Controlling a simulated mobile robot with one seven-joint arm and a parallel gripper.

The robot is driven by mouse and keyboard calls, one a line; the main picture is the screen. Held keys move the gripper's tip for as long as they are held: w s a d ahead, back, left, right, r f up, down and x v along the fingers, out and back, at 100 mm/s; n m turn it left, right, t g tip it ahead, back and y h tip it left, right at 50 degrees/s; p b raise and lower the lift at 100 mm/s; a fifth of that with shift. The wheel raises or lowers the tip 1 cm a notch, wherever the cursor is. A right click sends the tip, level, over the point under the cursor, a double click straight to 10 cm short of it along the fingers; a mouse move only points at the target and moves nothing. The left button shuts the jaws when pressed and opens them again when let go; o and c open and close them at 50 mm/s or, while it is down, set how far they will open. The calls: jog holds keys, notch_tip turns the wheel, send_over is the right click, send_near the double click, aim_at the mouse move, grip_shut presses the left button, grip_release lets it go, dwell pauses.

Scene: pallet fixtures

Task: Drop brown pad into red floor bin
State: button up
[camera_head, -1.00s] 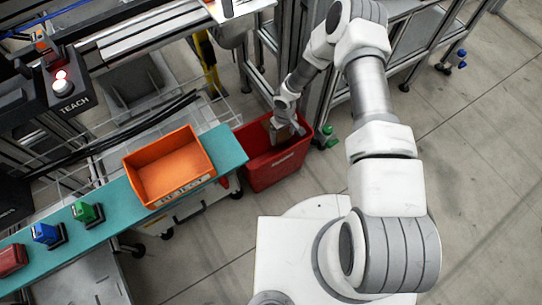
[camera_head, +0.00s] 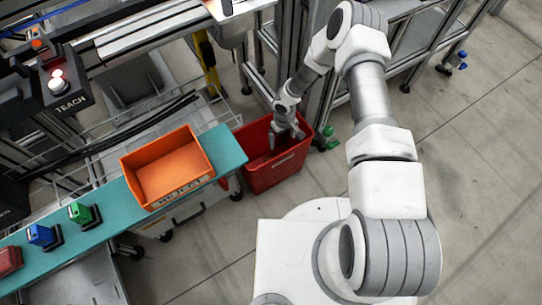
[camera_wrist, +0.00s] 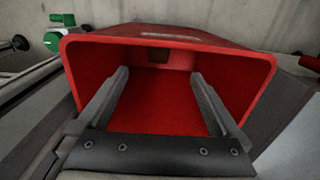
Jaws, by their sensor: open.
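The red floor bin (camera_head: 283,172) stands on the floor beyond the right end of the teal shelf. In the wrist view its red rim (camera_wrist: 262,66) surrounds my fingers. My gripper (camera_head: 287,140) points down into the bin's mouth. It is open, with both fingers (camera_wrist: 158,75) apart and nothing between them. A small dark brown square (camera_wrist: 158,55) shows inside the bin against the red far side, beyond the fingertips. It looks like the brown pad, but it is too small to be sure. In the head view I cannot make out the pad clearly.
An orange bin (camera_head: 168,168) sits on the teal shelf (camera_head: 228,148) left of the red bin. Green (camera_head: 80,213), blue (camera_head: 42,235) and red (camera_head: 9,261) items stand further along it. Metal frame posts rise close behind the red bin.

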notch_tip(320, 180, up, 17)
jog(key=p, duration=0.4)
jog(key=shift+p, duration=0.4)
